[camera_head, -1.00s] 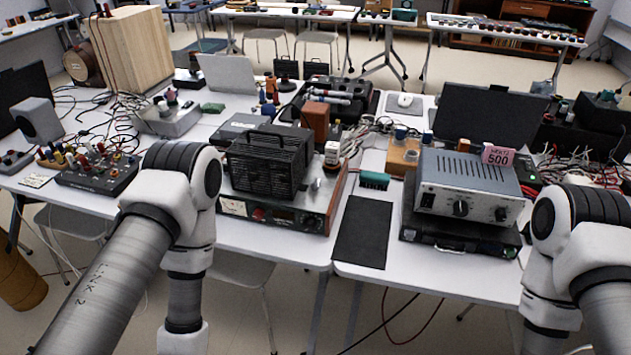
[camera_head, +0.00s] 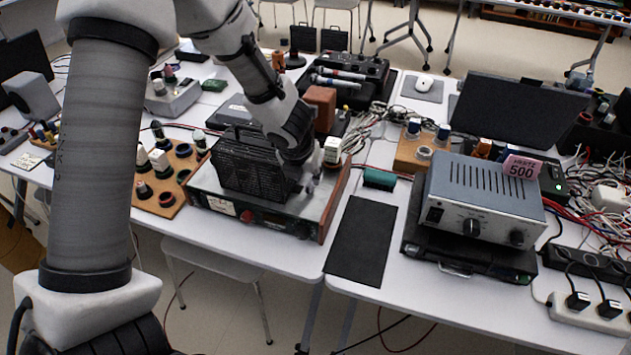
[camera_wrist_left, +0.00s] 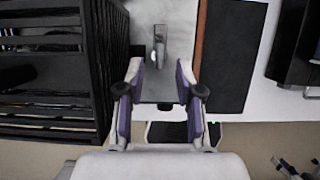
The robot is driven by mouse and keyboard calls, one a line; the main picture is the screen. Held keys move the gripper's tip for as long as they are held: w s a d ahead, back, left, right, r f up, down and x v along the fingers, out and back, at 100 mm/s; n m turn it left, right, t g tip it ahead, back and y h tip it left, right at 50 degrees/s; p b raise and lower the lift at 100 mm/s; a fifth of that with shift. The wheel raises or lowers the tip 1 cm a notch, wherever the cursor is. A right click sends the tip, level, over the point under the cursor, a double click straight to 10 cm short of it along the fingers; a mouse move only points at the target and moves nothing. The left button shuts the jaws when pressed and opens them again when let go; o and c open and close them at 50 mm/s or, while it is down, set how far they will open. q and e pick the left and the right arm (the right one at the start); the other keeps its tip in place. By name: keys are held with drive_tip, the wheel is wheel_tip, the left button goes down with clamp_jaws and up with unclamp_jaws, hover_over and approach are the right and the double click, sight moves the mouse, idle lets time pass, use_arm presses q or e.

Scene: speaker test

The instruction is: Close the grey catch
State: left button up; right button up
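The grey catch (camera_wrist_left: 160,45) is a small metallic lever on the pale grey top plate of a device. In the left wrist view it lies just beyond my left gripper (camera_wrist_left: 160,75). The gripper's two fingertips are spread apart with nothing between them, and the catch lies roughly in line with the gap. In the head view the left arm reaches down over the device (camera_head: 272,228), beside the black slatted box (camera_head: 245,165). There the wrist and gripper largely hide the catch. My right gripper is in neither view.
The black slatted box (camera_wrist_left: 55,75) stands close on the left of the gripper. A dark mat (camera_head: 360,240) lies on the table to the right. Beyond it stands a grey power unit (camera_head: 480,197). A wooden board with knobs (camera_head: 165,185) lies left of the device.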

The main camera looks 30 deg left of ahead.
sight(310, 182)
use_arm(q)
drive_tip(key=x, duration=0.3)
drive_tip(key=shift+w+f+b, duration=0.2)
drive_tip(key=shift+f+b, duration=0.15)
drive_tip(key=shift+b, duration=0.05)
drive_tip(key=shift+s+r, duration=0.1)
drive_tip(key=shift+r, duration=0.05)
clamp_jaws()
